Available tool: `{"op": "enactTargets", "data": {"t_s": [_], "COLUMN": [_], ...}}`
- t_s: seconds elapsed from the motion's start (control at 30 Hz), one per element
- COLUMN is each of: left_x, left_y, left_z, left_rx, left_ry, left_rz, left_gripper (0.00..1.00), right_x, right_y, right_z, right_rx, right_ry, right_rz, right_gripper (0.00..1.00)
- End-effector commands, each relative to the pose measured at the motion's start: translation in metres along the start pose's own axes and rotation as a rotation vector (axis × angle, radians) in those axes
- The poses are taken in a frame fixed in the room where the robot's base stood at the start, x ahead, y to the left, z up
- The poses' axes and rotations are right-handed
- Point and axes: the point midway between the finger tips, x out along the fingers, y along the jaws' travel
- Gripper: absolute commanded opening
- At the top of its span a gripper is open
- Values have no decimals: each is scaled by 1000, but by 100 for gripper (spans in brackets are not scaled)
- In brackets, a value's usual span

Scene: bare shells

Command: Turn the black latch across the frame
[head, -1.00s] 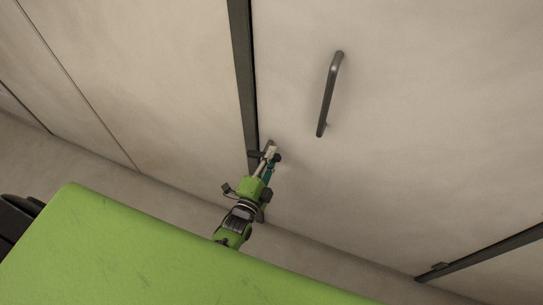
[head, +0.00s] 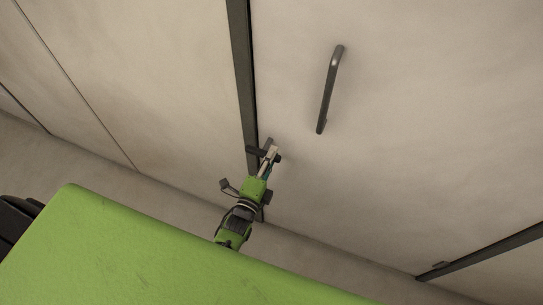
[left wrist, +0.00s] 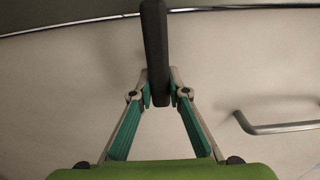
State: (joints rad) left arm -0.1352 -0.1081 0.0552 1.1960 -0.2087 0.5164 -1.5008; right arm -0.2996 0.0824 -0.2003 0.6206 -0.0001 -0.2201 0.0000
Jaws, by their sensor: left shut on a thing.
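The black latch (head: 256,150) sits at the edge of the dark upright frame (head: 245,80), low on the wall of panels in the head view. In the left wrist view the latch (left wrist: 155,45) is a dark bar reaching up from between the fingertips towards a dark strip. My left gripper (head: 271,154) comes up from below in the head view. In the left wrist view its two fingers (left wrist: 160,92) are closed on either side of the latch's lower end. The fingers partly hide the latch in the head view. My right gripper is not in view.
A dark bar handle (head: 328,92) is fixed to the pale door panel (head: 420,110) right of the frame. It also shows at the right of the left wrist view (left wrist: 275,127). Another dark frame strip (head: 490,252) runs at lower right. The panel around the latch is otherwise bare.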

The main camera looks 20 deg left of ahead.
Motion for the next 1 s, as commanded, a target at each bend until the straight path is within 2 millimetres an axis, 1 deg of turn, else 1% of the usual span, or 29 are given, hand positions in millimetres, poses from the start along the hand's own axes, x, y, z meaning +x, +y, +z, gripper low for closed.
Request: {"op": "enactTargets", "data": {"t_s": [0.1, 0.13, 0.17, 0.2, 0.5, 0.63, 0.77, 1.0], "left_x": [0, 0, 0, 0, -1, -10, -32, -84], "left_y": [1, 1, 1, 1, 1, 1, 2, 2], "left_z": [0, 0, 0, 0, 0, 0, 0, 0], "left_rx": [9, 9, 9, 8, 4, 4, 4, 5], "left_ry": [2, 2, 2, 2, 1, 1, 0, 1], "left_rz": [3, 3, 3, 3, 2, 2, 5, 6], "left_gripper": [0, 23, 31, 33, 33, 33, 33, 33], "right_x": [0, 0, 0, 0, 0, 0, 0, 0], "right_y": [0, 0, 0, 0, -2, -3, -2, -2], "right_z": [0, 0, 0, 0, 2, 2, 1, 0], "right_rx": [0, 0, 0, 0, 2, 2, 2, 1], "right_ry": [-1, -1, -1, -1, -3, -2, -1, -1], "right_rz": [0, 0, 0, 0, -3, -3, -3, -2], "right_gripper": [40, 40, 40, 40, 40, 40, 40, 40]}}
